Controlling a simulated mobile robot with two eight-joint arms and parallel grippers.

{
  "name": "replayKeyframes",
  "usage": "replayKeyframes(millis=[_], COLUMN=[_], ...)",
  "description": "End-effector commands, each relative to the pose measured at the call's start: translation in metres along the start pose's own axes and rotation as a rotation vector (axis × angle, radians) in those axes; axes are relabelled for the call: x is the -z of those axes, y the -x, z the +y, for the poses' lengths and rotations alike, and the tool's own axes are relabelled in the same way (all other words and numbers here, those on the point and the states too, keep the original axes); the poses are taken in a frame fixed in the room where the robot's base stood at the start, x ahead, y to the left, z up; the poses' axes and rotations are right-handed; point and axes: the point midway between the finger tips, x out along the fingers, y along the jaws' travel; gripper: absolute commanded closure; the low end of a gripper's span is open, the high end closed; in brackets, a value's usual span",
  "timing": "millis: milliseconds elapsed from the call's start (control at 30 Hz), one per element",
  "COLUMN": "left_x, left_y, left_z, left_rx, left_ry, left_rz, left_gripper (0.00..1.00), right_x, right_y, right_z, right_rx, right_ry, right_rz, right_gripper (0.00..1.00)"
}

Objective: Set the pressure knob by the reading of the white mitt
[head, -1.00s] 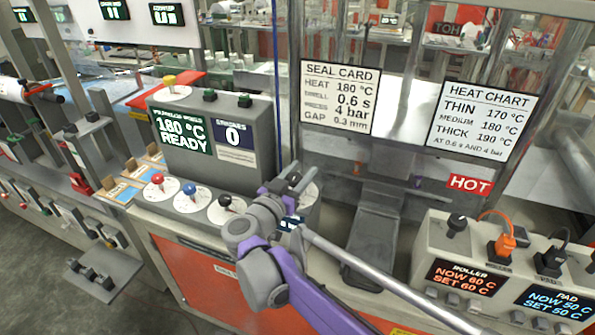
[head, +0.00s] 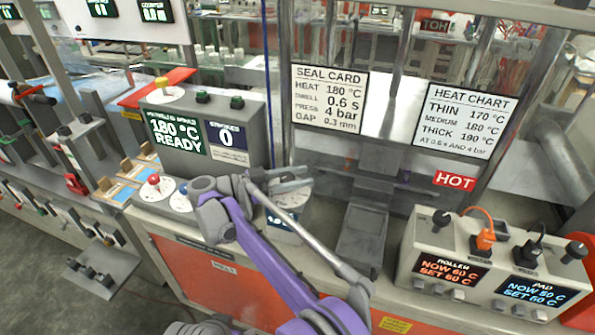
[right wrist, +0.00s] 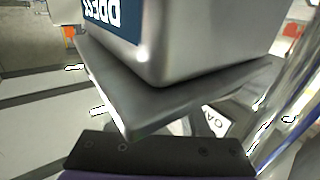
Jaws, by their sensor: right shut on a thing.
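A small display (head: 283,221) sits just below, too small to read. In the right wrist view, a grey box (right wrist: 205,45) with a blue label reading upside down, apparently "PRESS", fills the upper middle. The seal card (head: 328,98) reads press 4 bar. No white mitt is recognisable. My left gripper is not in view.
The control box (head: 188,133) shows 180 °C READY. The red knob (head: 153,180) stands on the left dial; my arm covers part of the row. The heat chart (head: 465,121) and HOT sign (head: 454,181) are to the right, above the roller and pad unit (head: 415,250).

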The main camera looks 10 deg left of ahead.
Motion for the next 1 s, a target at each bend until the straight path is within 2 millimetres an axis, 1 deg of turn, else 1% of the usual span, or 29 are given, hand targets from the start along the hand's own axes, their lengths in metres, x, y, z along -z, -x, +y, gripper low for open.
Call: replayKeyframes(millis=[267, 700, 733, 867, 900, 1000], left_x=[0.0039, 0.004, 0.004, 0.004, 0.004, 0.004], left_y=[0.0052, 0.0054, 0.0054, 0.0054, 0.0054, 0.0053], left_z=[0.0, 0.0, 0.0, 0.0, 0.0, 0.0], left_rx=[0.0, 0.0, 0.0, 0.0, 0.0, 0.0], left_ry=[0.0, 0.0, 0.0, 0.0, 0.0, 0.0], left_rz=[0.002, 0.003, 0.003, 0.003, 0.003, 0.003], left_gripper=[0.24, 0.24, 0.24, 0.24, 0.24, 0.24], right_x=[0.0018, 0.0017, 0.0018, 0.0014, 0.0012, 0.001], right_y=[-0.0006, -0.0008, -0.0008, -0.0007, -0.0006, -0.0005], right_z=[0.0013, 0.0017, 0.0017, 0.0017, 0.0017, 0.0018], right_rx=[-0.066, -0.073, -0.073, -0.073, -0.073, -0.073], right_ry=[-0.001, -0.001, -0.001, -0.001, -0.001, -0.001], right_rz=[0.003, 0.004, 0.004, 0.003, 0.003, 0.002], right_gripper=[1.0, 1.0, 0.5, 0.27, 0.24, 0.24])
